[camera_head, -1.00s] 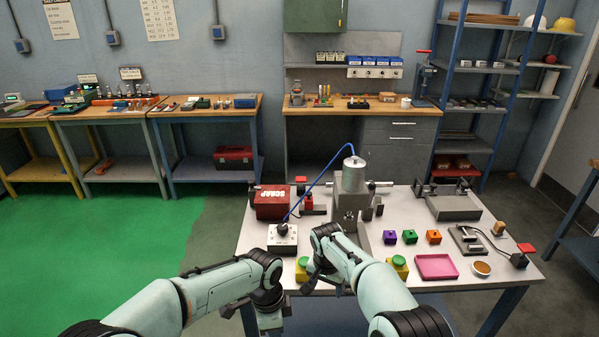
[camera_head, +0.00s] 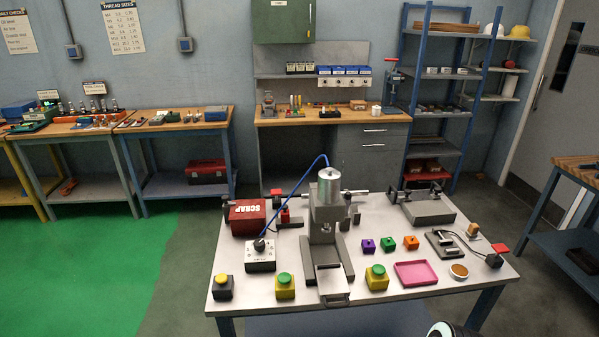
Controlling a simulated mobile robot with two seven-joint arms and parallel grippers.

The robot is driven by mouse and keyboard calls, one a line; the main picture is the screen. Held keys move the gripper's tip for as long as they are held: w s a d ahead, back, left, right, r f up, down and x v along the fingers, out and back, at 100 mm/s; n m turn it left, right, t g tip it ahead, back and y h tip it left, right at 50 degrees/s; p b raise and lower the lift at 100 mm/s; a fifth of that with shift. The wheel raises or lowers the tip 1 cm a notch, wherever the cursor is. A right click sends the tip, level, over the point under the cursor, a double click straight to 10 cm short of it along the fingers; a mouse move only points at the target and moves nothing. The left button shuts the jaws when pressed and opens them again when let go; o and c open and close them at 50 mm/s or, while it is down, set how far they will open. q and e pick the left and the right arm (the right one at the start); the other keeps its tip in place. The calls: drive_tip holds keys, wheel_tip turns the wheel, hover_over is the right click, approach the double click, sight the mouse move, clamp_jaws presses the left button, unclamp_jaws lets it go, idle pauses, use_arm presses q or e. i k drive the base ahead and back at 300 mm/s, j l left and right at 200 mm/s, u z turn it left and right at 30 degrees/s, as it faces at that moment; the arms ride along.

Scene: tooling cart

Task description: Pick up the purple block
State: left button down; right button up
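The purple block (camera_head: 368,246) is a small cube on the white cart top (camera_head: 378,211), right of the grey press (camera_head: 327,225). A green block (camera_head: 388,244) and an orange block (camera_head: 411,243) stand to its right in a row. Nothing covers the purple block. A small dark and white piece of my own arm shows at the bottom edge, right of centre. Neither of my grippers is in view.
A pink tray (camera_head: 416,274) and a yellow button box with a green top (camera_head: 376,278) lie in front of the blocks. A red SCRAP bin (camera_head: 248,218) stands at the cart's left.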

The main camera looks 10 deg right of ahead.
sight(367, 248)
drive_tip(key=i+l+u, duration=0.1)
drive_tip(key=l+u, duration=0.2)
drive_tip(key=l, duration=0.45)
drive_tip(key=l+u, duration=0.3)
drive_tip(key=l, duration=0.45)
drive_tip(key=i, duration=0.05)
